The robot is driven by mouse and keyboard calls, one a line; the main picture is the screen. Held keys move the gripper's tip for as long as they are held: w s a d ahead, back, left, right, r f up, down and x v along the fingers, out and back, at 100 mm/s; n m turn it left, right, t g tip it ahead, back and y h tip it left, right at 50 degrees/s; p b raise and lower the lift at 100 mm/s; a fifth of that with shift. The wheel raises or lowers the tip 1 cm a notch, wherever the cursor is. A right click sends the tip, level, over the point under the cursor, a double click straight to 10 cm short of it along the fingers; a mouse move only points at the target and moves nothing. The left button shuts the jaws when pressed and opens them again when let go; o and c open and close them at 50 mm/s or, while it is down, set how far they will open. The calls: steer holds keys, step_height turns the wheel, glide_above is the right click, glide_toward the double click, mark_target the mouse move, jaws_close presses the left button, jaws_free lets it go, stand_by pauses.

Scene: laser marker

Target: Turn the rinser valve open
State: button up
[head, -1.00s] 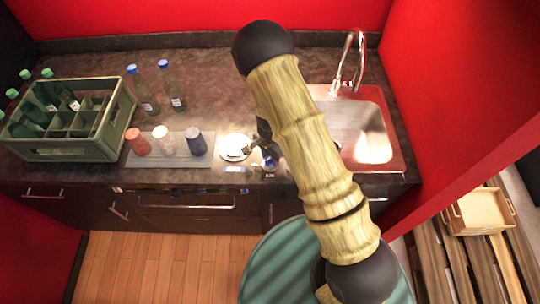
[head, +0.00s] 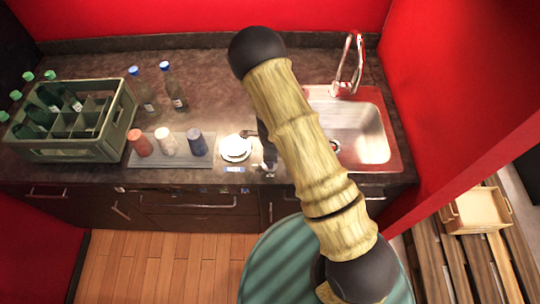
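A round white piece (head: 235,148), too small to identify surely as the rinser, sits on the counter just left of my arm. A small bluish-grey piece (head: 269,160) is at the counter's front edge, right of the disc. It may be the valve, but I cannot tell, nor how it is turned. My gripper (head: 263,140) is a dark shape mostly hidden behind my tan arm, above the counter beside the disc. Its fingers cannot be made out, and I cannot tell whether it touches anything.
A green bottle crate (head: 115,125) stands at the left, with two bottles (head: 174,88) beside it. Orange, white and blue cups (head: 197,143) stand on a grey mat (head: 170,178). A sink (head: 365,140) with a chrome tap (head: 349,65) is to the right. A red wall (head: 455,90) bounds the right side.

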stand_by(0.3)
steer(key=o, duration=1)
steer(key=shift+r, duration=0.1)
step_height(320, 180, up, 17)
steer(key=b, duration=0.2)
steer(key=shift+r, duration=0.15)
